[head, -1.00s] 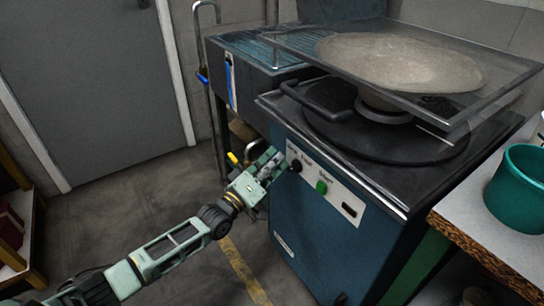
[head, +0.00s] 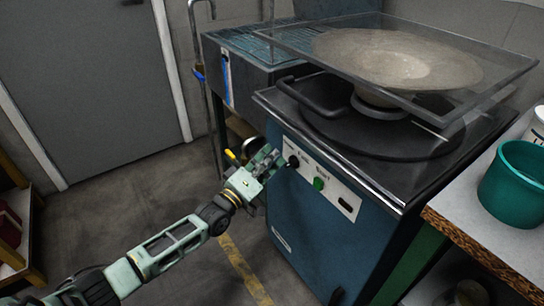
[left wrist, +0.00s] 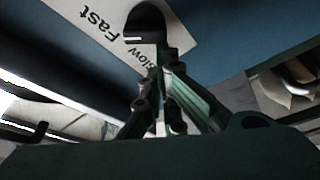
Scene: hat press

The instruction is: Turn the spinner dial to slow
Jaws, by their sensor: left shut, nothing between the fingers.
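The spinner dial (head: 293,161) is a black round knob on the white label panel (head: 336,186) on the front of the blue machine. In the left wrist view the dial (left wrist: 152,24) shows a short white mark on its left side, with the words "Fast" and "Slow" beside it. My left gripper (head: 277,160) is shut and empty, just left of the dial in the head view. In the left wrist view its fingertips (left wrist: 161,72) are close below the dial; I cannot tell whether they touch it. My right gripper is not in view.
A green start button (head: 318,184) and a black switch (head: 345,204) are on the same panel. A clear lid (head: 480,75) is over the machine's top. A bench with a teal bucket (head: 514,185) stands at right. Open floor (head: 150,185) lies at left.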

